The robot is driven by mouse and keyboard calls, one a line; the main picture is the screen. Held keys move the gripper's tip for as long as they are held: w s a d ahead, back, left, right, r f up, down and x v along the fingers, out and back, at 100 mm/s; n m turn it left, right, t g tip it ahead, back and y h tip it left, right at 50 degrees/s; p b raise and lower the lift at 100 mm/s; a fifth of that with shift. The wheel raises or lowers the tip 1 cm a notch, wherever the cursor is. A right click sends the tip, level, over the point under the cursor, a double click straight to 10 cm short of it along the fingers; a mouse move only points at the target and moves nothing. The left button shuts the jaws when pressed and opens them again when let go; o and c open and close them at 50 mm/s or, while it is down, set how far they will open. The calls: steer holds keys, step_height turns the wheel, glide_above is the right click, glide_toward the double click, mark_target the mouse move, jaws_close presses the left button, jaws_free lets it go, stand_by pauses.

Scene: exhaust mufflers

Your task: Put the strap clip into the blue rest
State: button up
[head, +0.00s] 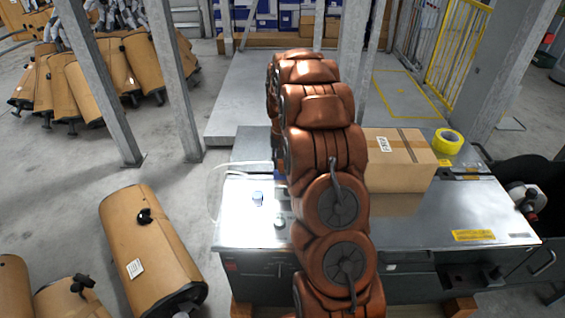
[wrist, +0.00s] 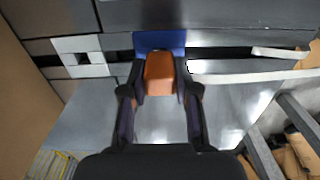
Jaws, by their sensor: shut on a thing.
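The strap clip, an orange-brown block (wrist: 159,74), sits between the fingertips of my gripper (wrist: 160,92) in the wrist view. The gripper is shut on it. The blue rest (wrist: 160,40) shows just beyond the clip and roughly in line with it. The clip's far end overlaps the rest in the picture; I cannot tell whether they touch. In the head view my arm hides the gripper and the clip.
The steel workbench (head: 400,222) carries a cardboard box (head: 395,165), a yellow tape roll (head: 447,141) and a small blue-and-white item (head: 258,198). A pale strap (wrist: 245,76) runs right of the clip.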

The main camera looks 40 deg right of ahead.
steer(key=shift+f, duration=0.45)
stand_by(0.5)
steer(key=o, duration=1.1)
step_height(320, 180, up, 12)
stand_by(0.5)
